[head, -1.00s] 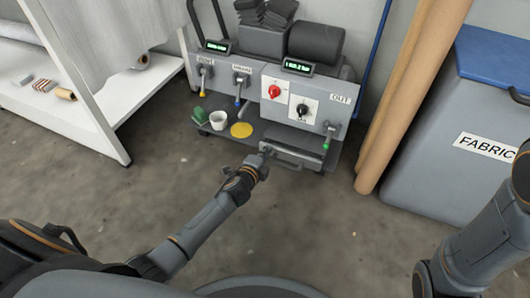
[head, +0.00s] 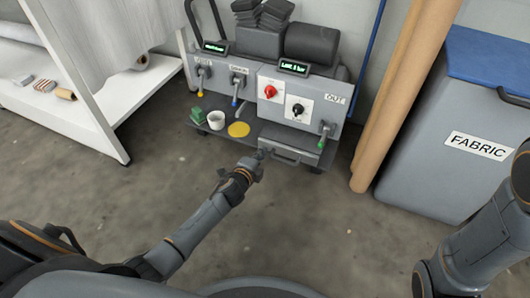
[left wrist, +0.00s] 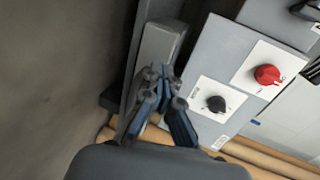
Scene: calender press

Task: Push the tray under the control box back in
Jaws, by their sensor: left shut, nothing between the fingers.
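The grey tray (head: 293,148) sits low under the right half of the grey control box (head: 318,91), with a handle along its front. It still sticks out a little in front of the box. My left gripper (head: 261,154) is shut and empty at the left end of the tray's front; I cannot tell whether it touches. In the left wrist view the shut fingertips (left wrist: 160,76) are close to the end of the tray (left wrist: 160,50), beside the box's panel with red and black knobs. My right gripper is out of view.
A yellow disc (head: 238,129), a white cup (head: 216,120) and a green block (head: 197,116) are on the low shelf left of the tray. Brown rolls (head: 395,95) and a fabric bin (head: 440,135) stand right. The floor in front is clear.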

